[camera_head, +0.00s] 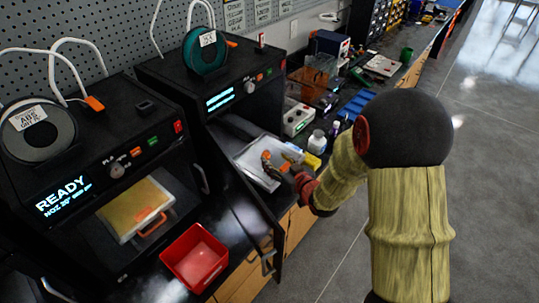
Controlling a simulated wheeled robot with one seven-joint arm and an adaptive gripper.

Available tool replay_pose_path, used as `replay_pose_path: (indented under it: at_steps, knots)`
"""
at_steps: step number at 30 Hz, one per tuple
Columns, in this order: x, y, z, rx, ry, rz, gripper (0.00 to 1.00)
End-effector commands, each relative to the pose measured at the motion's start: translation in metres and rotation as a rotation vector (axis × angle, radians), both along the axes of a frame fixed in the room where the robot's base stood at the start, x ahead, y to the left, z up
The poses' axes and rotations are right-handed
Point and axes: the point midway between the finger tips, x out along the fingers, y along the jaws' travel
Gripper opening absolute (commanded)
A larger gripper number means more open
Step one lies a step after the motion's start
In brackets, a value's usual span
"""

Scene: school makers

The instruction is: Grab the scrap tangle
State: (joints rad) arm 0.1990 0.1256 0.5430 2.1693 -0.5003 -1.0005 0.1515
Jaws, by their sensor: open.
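My gripper (279,162) is open at the end of my arm, over the light plate (246,161) at the front of the right-hand printer (222,85). Its fingers look dark and spread apart, pointing left toward the plate. A small orange patch (266,155) shows at the fingers; I cannot tell whether it is the scrap tangle or part of the gripper. No scrap tangle can be made out clearly. My gripper and wrist hide part of the plate.
An empty-looking red bin (195,258) stands at the front. The left printer (95,165) holds a yellow plate (134,208). The right printer's dark door (240,203) stands open.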

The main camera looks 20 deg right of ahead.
Motion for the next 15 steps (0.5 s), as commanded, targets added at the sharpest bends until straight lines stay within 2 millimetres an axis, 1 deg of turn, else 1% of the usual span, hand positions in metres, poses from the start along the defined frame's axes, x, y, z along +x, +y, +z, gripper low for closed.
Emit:
replay_pose_path:
  at_steps: [3,10,15]
  knots:
    - [0.012,0.003,-0.005,0.000,0.000,0.000,0.51]
    - [0.029,0.007,-0.011,0.000,0.000,0.000,0.51]
    - [0.052,0.011,-0.020,0.000,0.001,0.000,0.51]
